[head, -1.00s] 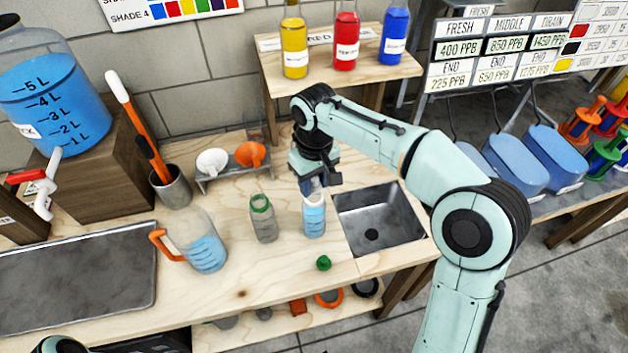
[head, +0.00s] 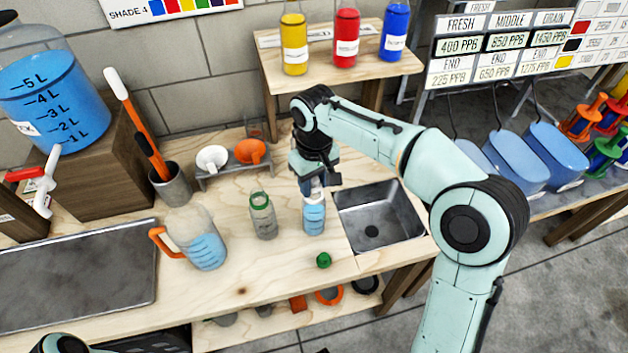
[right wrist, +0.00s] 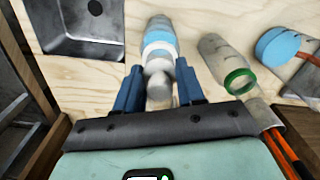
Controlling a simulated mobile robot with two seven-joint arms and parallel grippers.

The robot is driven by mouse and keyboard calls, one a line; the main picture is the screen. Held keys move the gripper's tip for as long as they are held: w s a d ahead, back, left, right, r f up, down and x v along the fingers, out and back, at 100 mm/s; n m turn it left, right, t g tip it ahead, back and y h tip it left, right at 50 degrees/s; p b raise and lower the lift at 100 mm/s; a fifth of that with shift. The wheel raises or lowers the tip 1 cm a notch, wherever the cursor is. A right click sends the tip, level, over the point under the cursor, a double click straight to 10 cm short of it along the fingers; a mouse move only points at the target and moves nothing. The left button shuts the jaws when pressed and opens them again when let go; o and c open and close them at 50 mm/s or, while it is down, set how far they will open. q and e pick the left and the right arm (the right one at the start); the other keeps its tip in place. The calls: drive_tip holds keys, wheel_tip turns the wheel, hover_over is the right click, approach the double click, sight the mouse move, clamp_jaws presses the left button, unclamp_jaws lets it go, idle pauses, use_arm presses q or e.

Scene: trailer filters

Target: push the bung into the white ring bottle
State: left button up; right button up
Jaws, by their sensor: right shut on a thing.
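The white ring bottle (head: 314,217), clear with blue liquid, stands upright on the bench left of the sink. It also shows in the right wrist view (right wrist: 160,38). My right gripper (head: 312,187) is directly above its mouth, pointing down. In the right wrist view its blue fingers are shut on a pale grey bung (right wrist: 160,88), lined up with the white ring. The bung looks to be at the mouth; how deep it sits I cannot tell. My left gripper is not in view.
A green ring bottle (head: 263,218) stands close to the left. A green bung (head: 323,260) lies in front. A jug (head: 206,250) stands further left, and a metal sink (head: 356,190) is to the right. Two funnels sit on a rack (head: 205,181) behind.

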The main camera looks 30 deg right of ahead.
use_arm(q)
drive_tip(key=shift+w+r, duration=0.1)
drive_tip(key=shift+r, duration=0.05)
use_arm(e)
drive_tip(key=shift+r, duration=0.1)
drive_tip(key=o, duration=1.6)
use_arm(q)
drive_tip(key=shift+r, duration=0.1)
use_arm(e)
drive_tip(key=shift+r, duration=0.1)
drive_tip(key=shift+r+p, duration=1.55)
drive_tip(key=shift+r, duration=0.4)
drive_tip(key=shift+r+p, duration=0.95)
drive_tip(key=shift+r, duration=0.55)
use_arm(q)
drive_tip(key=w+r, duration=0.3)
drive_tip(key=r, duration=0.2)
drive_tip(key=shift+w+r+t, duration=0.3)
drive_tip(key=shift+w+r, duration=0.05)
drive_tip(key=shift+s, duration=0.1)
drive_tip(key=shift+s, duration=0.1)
use_arm(e)
drive_tip(key=shift+f, duration=0.1)
